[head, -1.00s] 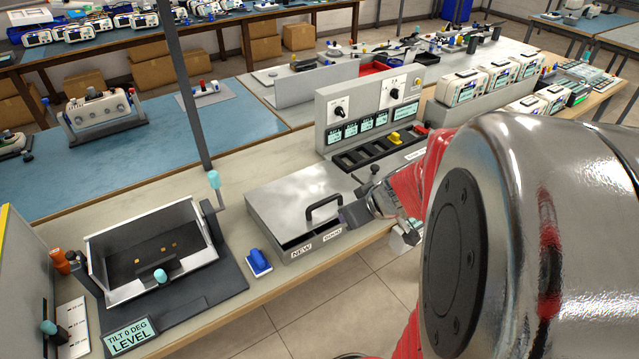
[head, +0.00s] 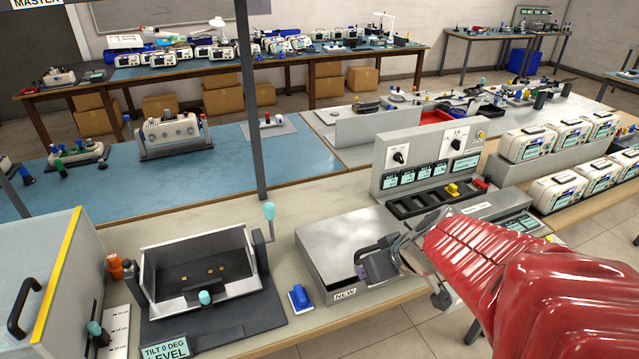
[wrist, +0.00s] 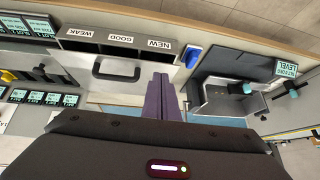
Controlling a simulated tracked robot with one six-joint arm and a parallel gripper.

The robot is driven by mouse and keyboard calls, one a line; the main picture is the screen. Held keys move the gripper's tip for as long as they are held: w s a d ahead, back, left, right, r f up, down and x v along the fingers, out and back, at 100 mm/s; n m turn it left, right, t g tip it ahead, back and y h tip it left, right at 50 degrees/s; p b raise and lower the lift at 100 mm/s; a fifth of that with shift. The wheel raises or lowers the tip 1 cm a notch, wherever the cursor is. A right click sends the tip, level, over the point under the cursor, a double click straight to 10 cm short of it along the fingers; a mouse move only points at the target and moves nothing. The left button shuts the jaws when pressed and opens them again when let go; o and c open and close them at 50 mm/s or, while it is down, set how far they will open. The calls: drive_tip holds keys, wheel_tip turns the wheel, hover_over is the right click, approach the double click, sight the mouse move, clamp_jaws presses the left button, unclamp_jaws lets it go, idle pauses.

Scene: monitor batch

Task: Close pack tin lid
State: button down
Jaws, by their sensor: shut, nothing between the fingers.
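The pack tin (head: 318,262) is a grey metal box on the bench with a flat silver lid (head: 345,238). In the wrist view, the lid (wrist: 135,88) has a black handle (wrist: 118,68), and the front strip has labels WEAK, GOOD and NEW (wrist: 160,44). A dark band shows between lid and labels; I cannot tell how wide any gap is. My gripper (head: 362,268) is shut and empty at the tin's front half, hiding the handle in the head view. In the wrist view, my gripper's fingers (wrist: 160,85) are beside the handle; contact is unclear.
A tilting tray (head: 205,270) stands left of the tin, with a blue-handled block (head: 299,298) between them. A grey panel (head: 425,160) with knobs and displays rises behind the tin. A dark post (head: 250,100) stands behind. The bench's front edge is close.

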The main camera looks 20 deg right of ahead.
drive_tip(key=s+a+r+m+g+h, duration=0.1)
drive_tip(key=s+a+r, duration=0.7)
drive_tip(key=s+a, duration=0.1)
drive_tip(key=shift+a+h, duration=0.3)
drive_tip(key=shift+a, duration=0.3)
drive_tip(key=shift+s+r, duration=0.1)
